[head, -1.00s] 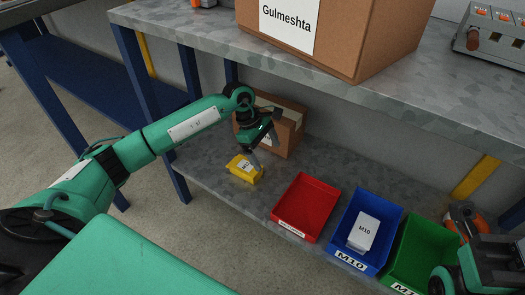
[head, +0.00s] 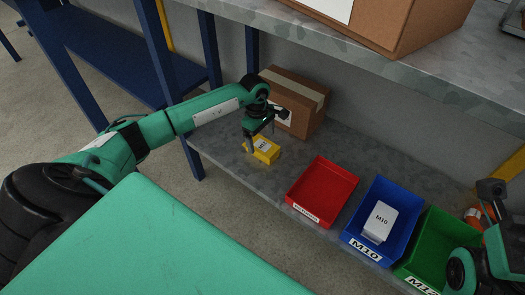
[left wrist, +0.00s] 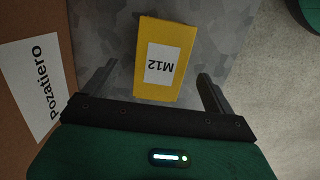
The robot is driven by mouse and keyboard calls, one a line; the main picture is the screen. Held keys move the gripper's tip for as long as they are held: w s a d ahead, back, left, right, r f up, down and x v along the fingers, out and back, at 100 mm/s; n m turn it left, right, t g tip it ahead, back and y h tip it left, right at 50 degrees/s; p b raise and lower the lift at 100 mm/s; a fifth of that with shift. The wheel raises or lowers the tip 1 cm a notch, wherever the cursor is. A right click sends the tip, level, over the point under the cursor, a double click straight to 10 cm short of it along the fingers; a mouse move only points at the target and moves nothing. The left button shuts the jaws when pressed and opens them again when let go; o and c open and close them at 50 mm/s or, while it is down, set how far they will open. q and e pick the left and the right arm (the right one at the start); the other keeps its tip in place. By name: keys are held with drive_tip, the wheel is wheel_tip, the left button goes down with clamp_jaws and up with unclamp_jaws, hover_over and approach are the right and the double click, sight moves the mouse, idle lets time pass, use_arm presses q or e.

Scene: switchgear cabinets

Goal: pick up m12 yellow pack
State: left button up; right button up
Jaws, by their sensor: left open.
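The yellow M12 pack (head: 265,151), with a white label, lies on the lower grey shelf beside a brown carton. My left gripper (head: 257,143) is right at the pack, pointing down, with its fingers open. In the left wrist view the M12 pack (left wrist: 160,62) shows between the two spread fingers of the left gripper (left wrist: 156,74), with a gap on each side. I cannot tell how far down the fingers reach along it. Part of my right arm shows at the lower right edge of the head view; its fingers cannot be made out.
The brown carton (head: 297,103) stands just behind the pack; its side shows in the left wrist view (left wrist: 50,35). A red bin (head: 322,190), a blue bin (head: 362,242) with a white M10 pack (head: 380,221), and a green bin (head: 428,240) line the shelf. The upper shelf (head: 350,45) overhangs.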

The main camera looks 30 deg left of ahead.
sight(262, 145)
use_arm(q)
drive_tip(key=shift+d+f+b, duration=0.15)
drive_tip(key=shift+f+b, duration=0.4)
drive_tip(key=shift+f, duration=0.6)
drive_tip(key=shift+d+f+b, duration=0.15)
drive_tip(key=shift+f+b, duration=0.35)
drive_tip(key=shift+f, duration=0.6)
drive_tip(key=shift+c, duration=0.2)
drive_tip(key=c, duration=1.1)
drive_tip(key=shift+c, duration=0.8)
drive_tip(key=shift+r, duration=0.15)
